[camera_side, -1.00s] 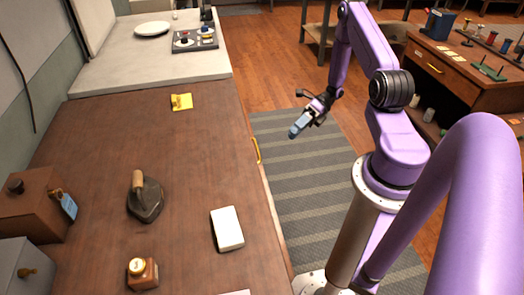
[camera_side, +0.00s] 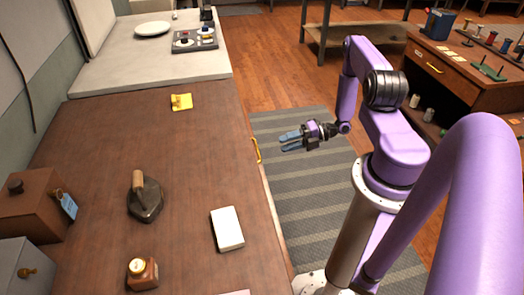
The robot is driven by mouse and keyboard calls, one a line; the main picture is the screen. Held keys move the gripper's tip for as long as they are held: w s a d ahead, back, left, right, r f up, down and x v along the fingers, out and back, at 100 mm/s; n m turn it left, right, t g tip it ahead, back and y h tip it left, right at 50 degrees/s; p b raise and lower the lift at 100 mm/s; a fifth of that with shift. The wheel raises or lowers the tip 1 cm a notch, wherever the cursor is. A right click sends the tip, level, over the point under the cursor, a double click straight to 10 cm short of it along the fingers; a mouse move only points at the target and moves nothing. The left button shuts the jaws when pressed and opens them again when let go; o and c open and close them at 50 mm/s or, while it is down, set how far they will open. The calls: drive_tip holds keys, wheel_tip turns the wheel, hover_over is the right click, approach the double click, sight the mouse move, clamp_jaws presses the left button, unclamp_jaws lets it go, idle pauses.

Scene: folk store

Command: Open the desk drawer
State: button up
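The brown desk (camera_side: 185,240) fills the lower left of the view. A yellow handle (camera_side: 256,151) sits on its right side edge, on the drawer front, which is seen almost edge-on. I see no gap there. My gripper (camera_side: 281,143) is to the right of the handle, over the striped mat, with its fingers pointing left toward it. Two blue-grey fingers show apart with nothing between them. The gripper appears clear of the handle.
A second desk (camera_side: 470,88) with a yellow handle stands at right. The striped mat (camera_side: 310,210) is clear.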

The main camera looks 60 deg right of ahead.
drive_tip(key=x, duration=0.9)
drive_tip(key=shift+w+a, duration=0.2)
drive_tip(key=shift+a, duration=0.05)
clamp_jaws()
